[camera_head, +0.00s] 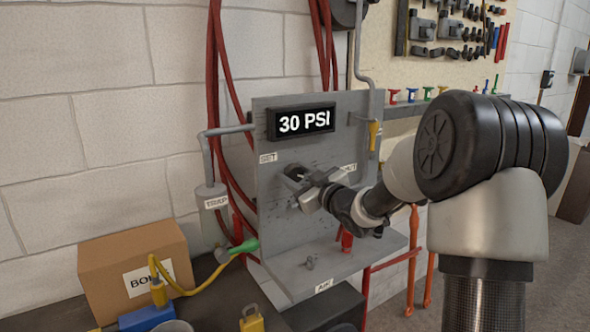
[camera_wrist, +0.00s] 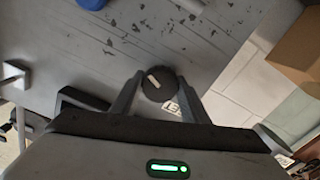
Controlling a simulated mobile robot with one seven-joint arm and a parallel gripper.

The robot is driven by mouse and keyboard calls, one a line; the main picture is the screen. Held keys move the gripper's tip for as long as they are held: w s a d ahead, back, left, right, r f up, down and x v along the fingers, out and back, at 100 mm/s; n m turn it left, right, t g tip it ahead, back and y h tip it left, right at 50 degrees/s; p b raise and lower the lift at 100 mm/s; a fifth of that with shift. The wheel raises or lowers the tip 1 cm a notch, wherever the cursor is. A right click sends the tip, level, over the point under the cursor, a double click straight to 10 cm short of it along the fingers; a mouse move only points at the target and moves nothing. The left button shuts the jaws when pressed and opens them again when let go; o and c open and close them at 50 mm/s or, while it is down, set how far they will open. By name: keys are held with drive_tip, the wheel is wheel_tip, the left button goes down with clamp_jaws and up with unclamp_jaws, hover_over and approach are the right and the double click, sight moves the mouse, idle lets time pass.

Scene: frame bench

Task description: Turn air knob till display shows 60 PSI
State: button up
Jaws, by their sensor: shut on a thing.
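The display (camera_head: 305,122) at the top of the grey upright panel reads "30 PSI". A dark round knob (camera_wrist: 157,87) with a pale pointer mark sits on the panel face. My gripper (camera_head: 299,187) reaches the panel from the right, below the display. In the wrist view my gripper (camera_wrist: 160,84) has one finger on each side of the knob and is shut on it. In the head view my gripper mostly hides the knob. A label (camera_head: 268,158) that seems to read "SET" is at the panel's left, and an "AIR" label (camera_head: 323,285) is on the shelf's front edge.
Grey pipes and red hoses (camera_head: 222,70) run beside and behind the panel. A cardboard box (camera_head: 135,262), a yellow padlock (camera_head: 252,321) and a blue item (camera_head: 146,318) are at lower left.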

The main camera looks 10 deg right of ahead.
drive_tip(key=m+p, duration=0.3)
drive_tip(key=m, duration=0.3)
drive_tip(key=shift+d+r+m+p, duration=0.1)
drive_tip(key=shift+m+p, duration=0.2)
drive_tip(key=shift+p, duration=0.05)
drive_tip(key=m+p, duration=0.2)
drive_tip(key=m, duration=0.1)
drive_tip(key=shift+m+p, duration=0.8)
drive_tip(key=shift+m, duration=0.8)
drive_tip(key=shift+f, duration=0.2)
drive_tip(key=o, duration=1.1)
